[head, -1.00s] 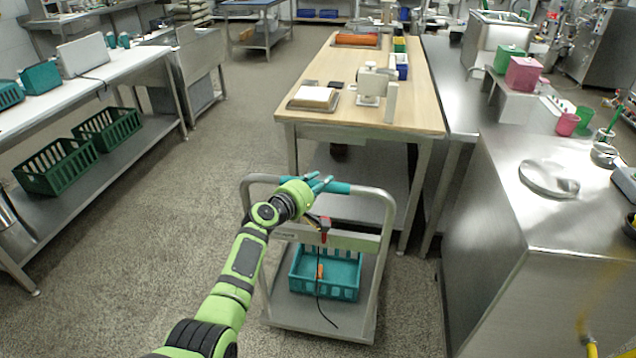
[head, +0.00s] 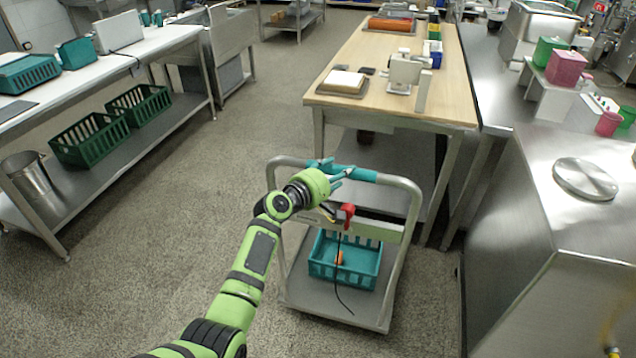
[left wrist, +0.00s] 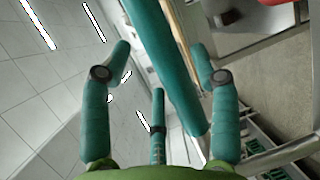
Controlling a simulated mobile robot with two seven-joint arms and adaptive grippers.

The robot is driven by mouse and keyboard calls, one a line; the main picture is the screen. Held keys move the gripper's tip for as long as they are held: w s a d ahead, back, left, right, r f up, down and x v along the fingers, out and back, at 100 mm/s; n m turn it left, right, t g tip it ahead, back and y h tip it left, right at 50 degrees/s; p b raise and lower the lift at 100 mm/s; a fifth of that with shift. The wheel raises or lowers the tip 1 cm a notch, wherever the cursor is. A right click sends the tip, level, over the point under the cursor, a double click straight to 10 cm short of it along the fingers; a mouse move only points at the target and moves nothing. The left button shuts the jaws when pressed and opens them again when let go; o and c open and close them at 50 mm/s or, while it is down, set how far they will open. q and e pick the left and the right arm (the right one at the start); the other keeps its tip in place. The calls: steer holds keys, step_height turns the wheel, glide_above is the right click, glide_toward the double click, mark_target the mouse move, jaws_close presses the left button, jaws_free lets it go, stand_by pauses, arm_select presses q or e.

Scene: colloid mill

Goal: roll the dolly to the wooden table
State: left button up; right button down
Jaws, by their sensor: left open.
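The dolly (head: 300,292) stands on the floor just in front of the wooden table (head: 455,85), its handle frame upright. A teal grip (head: 362,174) covers the middle of the handle bar, and it shows in the left wrist view (left wrist: 165,60) running between my fingers. A teal crate (head: 325,272) with a small orange thing sits on the deck. My left gripper (head: 337,172) is open at the handle grip, with its fingers around or beside the bar; contact cannot be told. My right gripper is not in view.
A steel bench (head: 510,110) and a steel cabinet (head: 530,215) stand close on the right. A shelved table (head: 150,55) with dark green crates (head: 92,138) stands on the left. Open floor (head: 180,230) lies between it and the dolly.

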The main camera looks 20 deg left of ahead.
arm_select(q)
steer(key=v, duration=0.8)
steer(key=shift+a, duration=0.1)
steer(key=s+f+m+g+y, duration=0.15)
steer(key=s+f, duration=0.45)
steer(key=f, duration=0.6)
steer(key=s+a+f+m+g+y, duration=0.1)
steer(key=s+f+m+g, duration=0.35)
steer(key=f, duration=0.75)
steer(key=s+f+g+y, duration=0.1)
steer(key=s+f+y, duration=0.1)
steer(key=s+f, duration=0.75)
steer(key=s+a+f+m+g, duration=0.1)
steer(key=s+f, duration=0.5)
steer(key=s, duration=0.6)
steer(key=s+f+m+g+y, duration=0.1)
steer(key=s+f+m+g, duration=0.2)
steer(key=s, duration=0.9)
steer(key=s+a+f+m+g, duration=0.1)
steer(key=s+f+m+g, duration=0.1)
steer(key=s+f+m, duration=0.5)
steer(key=s+f, duration=0.3)
steer(key=s, duration=0.2)
steer(key=shift+a+g+y+p, duration=0.35)
steer(key=shift+g+p, duration=0.05)
